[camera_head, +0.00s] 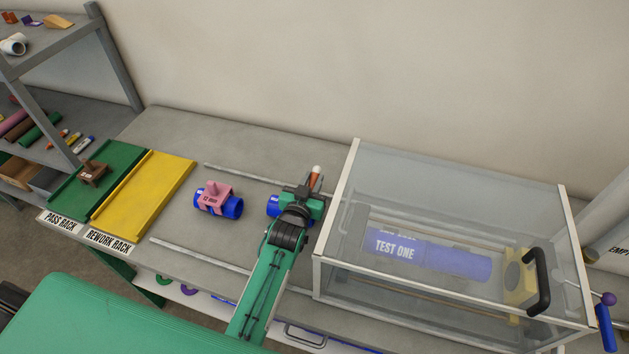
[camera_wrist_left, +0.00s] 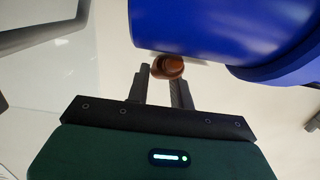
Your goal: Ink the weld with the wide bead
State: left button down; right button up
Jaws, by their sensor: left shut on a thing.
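My left gripper (camera_head: 308,190) is shut on an orange marker-like stick (camera_head: 315,180) with a pale end, over the bench. In the left wrist view the round brown-orange end (camera_wrist_left: 168,68) of this stick sits between the fingertips (camera_wrist_left: 162,82). A blue pipe (camera_head: 273,206) lies beside and partly behind the gripper; a blue pipe (camera_wrist_left: 215,28) fills the top of the wrist view, close to the stick. I cannot tell if they touch. Another blue pipe (camera_head: 233,209) with a pink saddle piece (camera_head: 213,193) lies to the left. The weld beads are not clear. My right gripper is out of view.
A clear-walled box (camera_head: 440,175) with a black handle (camera_head: 538,280) stands right, holding a blue pipe marked TEST ONE (camera_head: 455,258). Left are the yellow rework rack (camera_head: 150,195) and green pass rack (camera_head: 122,160) with a brown piece (camera_head: 93,172). Shelves (camera_head: 62,100) stand far left.

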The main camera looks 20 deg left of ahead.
pick_arm(q)
jog(key=shift+a, duration=0.55)
jog(key=shift+d, duration=0.55)
jog(key=shift+p, duration=0.3)
notch_tip(320, 180, up, 7)
jog(key=p, duration=0.6)
jog(key=shift+r, duration=0.1)
dwell(0.7)
